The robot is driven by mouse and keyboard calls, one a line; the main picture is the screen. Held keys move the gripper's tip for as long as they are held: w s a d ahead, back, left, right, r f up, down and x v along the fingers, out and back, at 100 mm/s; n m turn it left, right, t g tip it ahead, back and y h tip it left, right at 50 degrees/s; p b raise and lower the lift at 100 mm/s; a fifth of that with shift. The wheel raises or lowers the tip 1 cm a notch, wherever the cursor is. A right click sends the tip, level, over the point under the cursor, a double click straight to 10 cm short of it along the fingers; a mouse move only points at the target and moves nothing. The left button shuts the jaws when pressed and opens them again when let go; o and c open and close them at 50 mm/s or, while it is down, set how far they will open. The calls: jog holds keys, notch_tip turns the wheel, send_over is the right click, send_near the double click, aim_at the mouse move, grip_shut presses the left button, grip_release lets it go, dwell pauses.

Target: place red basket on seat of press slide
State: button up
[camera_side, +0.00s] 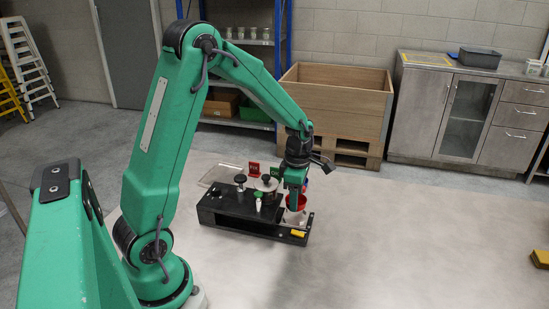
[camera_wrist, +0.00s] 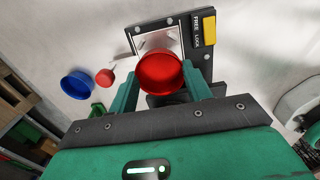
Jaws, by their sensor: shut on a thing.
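The red basket (camera_wrist: 160,72), a round cup-like piece, sits between the two green fingers of my gripper (camera_wrist: 161,88) in the wrist view. My gripper is shut on it. In the side view the red basket (camera_side: 297,202) shows below my gripper (camera_side: 293,197), partly covered by a finger. It is over the right end of the black press base (camera_side: 228,205). In the wrist view a pale metal plate (camera_wrist: 157,41) of the slide shows just beyond the basket, partly hidden by it. I cannot tell whether the basket touches the slide.
A yellow FREE/LOCK label (camera_wrist: 209,27) is on the slide's edge. A blue basket (camera_wrist: 77,85) and a red ball-shaped knob (camera_wrist: 105,77) lie to the left in the wrist view. A clear tray (camera_side: 219,175) is behind the press.

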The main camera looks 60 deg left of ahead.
jog(key=shift+f, duration=2)
jog(key=shift+f, duration=0.2)
jog(key=o, duration=1)
jog(key=shift+c, duration=0.2)
jog(key=shift+r, duration=0.15)
notch_tip(320, 180, up, 12)
jog(key=shift+r, duration=0.1)
